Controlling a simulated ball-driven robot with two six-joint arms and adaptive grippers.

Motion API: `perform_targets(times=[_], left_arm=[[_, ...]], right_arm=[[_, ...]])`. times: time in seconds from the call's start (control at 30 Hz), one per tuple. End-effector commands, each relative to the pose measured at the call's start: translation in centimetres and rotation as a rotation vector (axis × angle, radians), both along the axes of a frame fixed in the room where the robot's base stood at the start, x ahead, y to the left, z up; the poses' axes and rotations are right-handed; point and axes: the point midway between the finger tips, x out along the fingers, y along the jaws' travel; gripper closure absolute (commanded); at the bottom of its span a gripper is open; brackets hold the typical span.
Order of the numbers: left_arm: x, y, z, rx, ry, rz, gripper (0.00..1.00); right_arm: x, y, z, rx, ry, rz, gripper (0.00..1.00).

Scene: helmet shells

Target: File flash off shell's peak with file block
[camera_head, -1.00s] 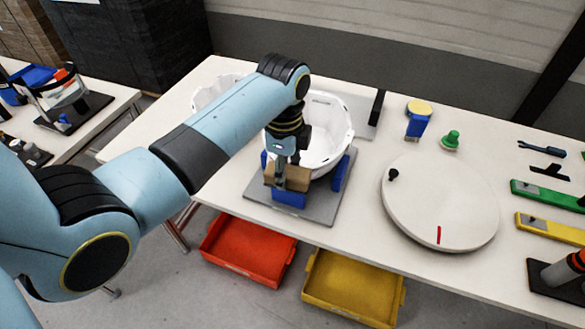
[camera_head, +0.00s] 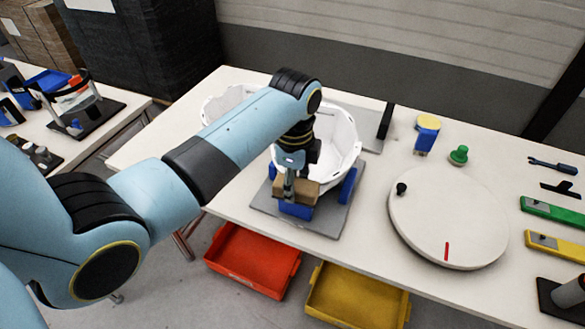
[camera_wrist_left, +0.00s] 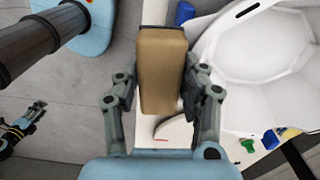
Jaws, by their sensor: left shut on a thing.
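The white helmet shell (camera_head: 340,145) sits open side up on a grey base plate (camera_head: 324,222) with blue supports (camera_head: 348,186). It also shows in the left wrist view (camera_wrist_left: 265,45). My left gripper (camera_head: 290,192) is shut on the brown file block (camera_head: 302,191), at the shell's near edge. In the left wrist view the file block (camera_wrist_left: 160,72) is between the two fingers. Whether it touches the peak, and any flash there, is hidden. My right gripper (camera_wrist_left: 28,122) shows small at the left of the wrist view; its jaw state is unclear.
A round white turntable (camera_head: 450,220) with a red mark lies right of the plate. A blue-yellow block (camera_head: 426,133), a green knob (camera_head: 459,154) and green (camera_head: 553,212) and yellow (camera_head: 553,242) tools lie beyond. Red (camera_head: 252,262) and yellow (camera_head: 357,297) bins are below the table edge.

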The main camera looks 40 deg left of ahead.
Motion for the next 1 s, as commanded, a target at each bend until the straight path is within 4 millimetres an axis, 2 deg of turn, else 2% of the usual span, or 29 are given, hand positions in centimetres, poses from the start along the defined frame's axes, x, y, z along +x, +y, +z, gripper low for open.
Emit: perform_targets(times=[0.7, 1.0], left_arm=[[0.1, 0.0, 7.3, 0.001, -0.002, 0.001, 0.84], [0.0, 0.0, 8.0, 0.000, -0.001, 0.000, 0.84]], right_arm=[[0.0, 0.0, 0.0, 0.000, 0.000, 0.000, 0.56], [0.0, 0.0, 0.0, 0.000, 0.000, 0.000, 0.56]])
